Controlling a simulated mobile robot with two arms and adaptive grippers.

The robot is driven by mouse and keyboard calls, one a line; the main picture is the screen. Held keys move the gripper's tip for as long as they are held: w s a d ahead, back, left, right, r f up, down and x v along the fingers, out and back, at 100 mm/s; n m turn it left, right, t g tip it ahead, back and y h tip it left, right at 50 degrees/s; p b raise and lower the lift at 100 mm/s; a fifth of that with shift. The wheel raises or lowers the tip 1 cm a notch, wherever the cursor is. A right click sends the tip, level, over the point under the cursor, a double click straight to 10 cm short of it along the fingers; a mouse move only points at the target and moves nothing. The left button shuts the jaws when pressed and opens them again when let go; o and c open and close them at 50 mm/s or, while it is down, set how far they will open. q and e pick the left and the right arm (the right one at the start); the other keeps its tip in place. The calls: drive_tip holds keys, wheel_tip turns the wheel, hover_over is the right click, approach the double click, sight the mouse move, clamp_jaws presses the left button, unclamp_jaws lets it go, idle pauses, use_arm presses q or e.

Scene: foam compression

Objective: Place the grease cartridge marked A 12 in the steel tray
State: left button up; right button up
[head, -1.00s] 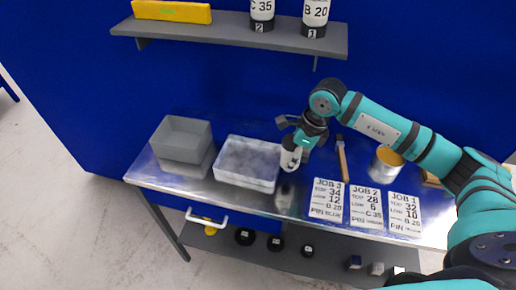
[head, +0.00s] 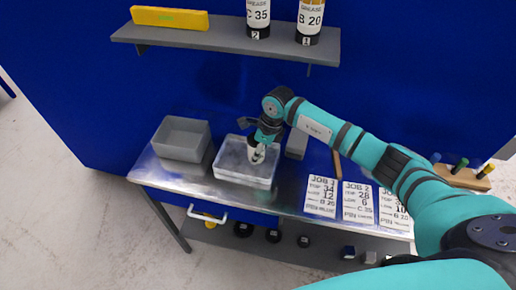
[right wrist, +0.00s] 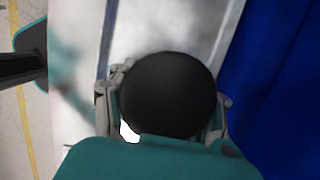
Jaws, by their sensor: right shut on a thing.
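My right gripper (head: 260,146) is shut on a white cartridge (head: 257,156) with a dark end. Its label is too small to read. The gripper holds it over the steel tray (head: 228,176), a pale shallow rectangular tray on the bench. I cannot tell whether the cartridge touches the tray floor. In the right wrist view the cartridge's round black end (right wrist: 168,95) sits between the fingers and hides most of what is below. My left gripper is not in view.
A grey bin (head: 183,128) stands left of the tray. A grey block (head: 297,143) and a wooden handle (head: 337,166) lie to the right, with job cards (head: 322,195) in front. A shelf (head: 215,34) above carries cartridges C 35 (head: 258,17) and B 20 (head: 310,20).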

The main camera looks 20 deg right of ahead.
drive_tip(key=o, duration=0.9)
drive_tip(key=shift+f, duration=0.1)
drive_tip(key=o, duration=0.5)
drive_tip(key=shift+o, duration=0.2)
drive_tip(key=shift+r, duration=0.2)
drive_tip(key=shift+d+r, duration=0.1)
drive_tip(key=shift+r, duration=0.25)
drive_tip(key=b+v, duration=0.2)
drive_tip(key=v, duration=0.3)
drive_tip(key=shift+d+r, duration=0.1)
drive_tip(key=shift+r, duration=0.05)
drive_tip(key=shift+s+d+r, duration=0.1)
drive_tip(key=shift+s+r, duration=0.1)
drive_tip(key=shift+r, duration=0.5)
